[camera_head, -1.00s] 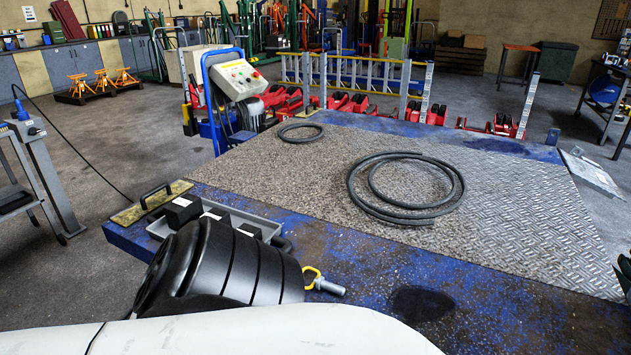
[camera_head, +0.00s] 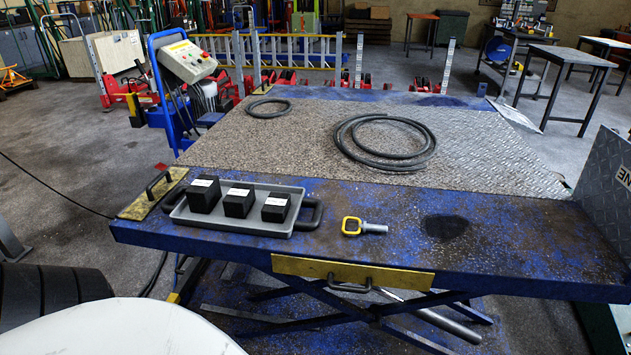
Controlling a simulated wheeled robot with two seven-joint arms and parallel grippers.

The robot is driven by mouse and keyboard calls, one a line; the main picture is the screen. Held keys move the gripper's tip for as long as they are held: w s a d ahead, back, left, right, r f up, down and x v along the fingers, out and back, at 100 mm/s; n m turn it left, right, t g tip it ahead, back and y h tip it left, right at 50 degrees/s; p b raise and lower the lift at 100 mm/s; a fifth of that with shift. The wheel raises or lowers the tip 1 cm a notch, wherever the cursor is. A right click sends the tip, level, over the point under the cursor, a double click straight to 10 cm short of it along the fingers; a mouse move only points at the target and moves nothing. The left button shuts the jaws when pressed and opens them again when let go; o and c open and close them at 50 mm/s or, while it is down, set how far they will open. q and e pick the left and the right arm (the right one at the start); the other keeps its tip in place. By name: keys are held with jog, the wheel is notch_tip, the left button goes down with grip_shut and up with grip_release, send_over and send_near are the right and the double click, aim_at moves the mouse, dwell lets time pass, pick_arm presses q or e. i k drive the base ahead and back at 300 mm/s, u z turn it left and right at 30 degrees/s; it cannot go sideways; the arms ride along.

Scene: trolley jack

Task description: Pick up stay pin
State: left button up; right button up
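The stay pin (camera_head: 374,228), a short grey metal pin with a yellow ring handle (camera_head: 351,226), lies on its side on the blue front part of the lift table (camera_head: 480,237). Its ring end points left and its shank points right. It lies apart from everything else and nothing covers it. Neither of my grippers is in view. Only white and black ribbed parts of my own arm show at the lower left, well away from the pin.
A grey tray (camera_head: 262,230) with black handles, holding 3 black blocks, lies left of the pin. Coiled black hoses (camera_head: 385,165) lie behind on the tread plate. A yellow plate with a handle (camera_head: 350,274) is on the table's front edge. A metal plate (camera_head: 608,185) stands at right.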

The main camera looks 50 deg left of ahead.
aim_at(365, 227)
jog(key=u, duration=1.35)
jog(key=i, duration=0.25)
jog(key=z, duration=0.05)
